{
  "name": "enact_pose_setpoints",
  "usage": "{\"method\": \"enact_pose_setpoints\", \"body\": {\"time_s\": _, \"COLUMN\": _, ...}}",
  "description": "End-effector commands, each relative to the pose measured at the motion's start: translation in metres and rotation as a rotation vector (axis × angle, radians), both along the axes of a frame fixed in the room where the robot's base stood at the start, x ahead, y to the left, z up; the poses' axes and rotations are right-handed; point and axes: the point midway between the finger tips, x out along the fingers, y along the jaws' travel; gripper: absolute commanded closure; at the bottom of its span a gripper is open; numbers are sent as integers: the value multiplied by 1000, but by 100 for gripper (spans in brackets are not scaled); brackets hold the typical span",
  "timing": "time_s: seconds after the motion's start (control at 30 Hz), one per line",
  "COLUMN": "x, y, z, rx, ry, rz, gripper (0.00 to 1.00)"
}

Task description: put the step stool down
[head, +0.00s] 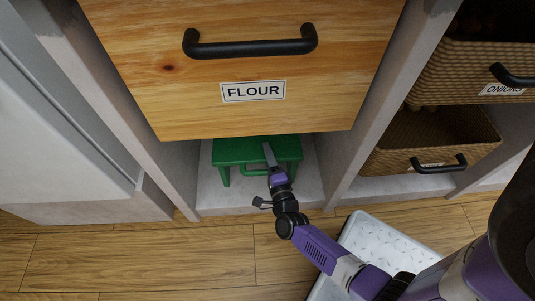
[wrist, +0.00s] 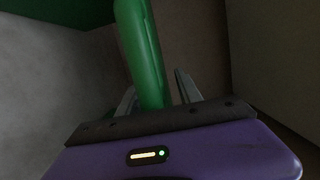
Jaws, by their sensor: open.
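The green step stool (head: 230,152) stands upright on the floor of the cubby under the flour drawer, its upper part partly hidden by the drawer front. My gripper (head: 267,150) reaches into the cubby at the front of the stool. In the wrist view, a green bar of the stool (wrist: 140,45) runs between the two fingers of my gripper (wrist: 155,92). The fingers are open, with a gap showing at the right of the bar. Whether a finger touches the bar is hard to tell in the dark view.
The wooden flour drawer (head: 240,60) with a black handle (head: 250,48) hangs directly above the stool. Grey cubby walls (head: 357,110) stand on both sides. Woven baskets (head: 425,140) fill the shelves at right. Wooden floor (head: 140,255) is clear in front at left.

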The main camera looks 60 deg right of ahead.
Motion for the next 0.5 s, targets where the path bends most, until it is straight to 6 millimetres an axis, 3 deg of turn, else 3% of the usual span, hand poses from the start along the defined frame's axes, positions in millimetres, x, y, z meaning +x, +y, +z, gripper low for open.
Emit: {"method": "enact_pose_setpoints", "body": {"time_s": 0.5, "x": -76, "y": 64, "z": 0, "rx": 2, "ry": 4, "rz": 2, "gripper": 58}}
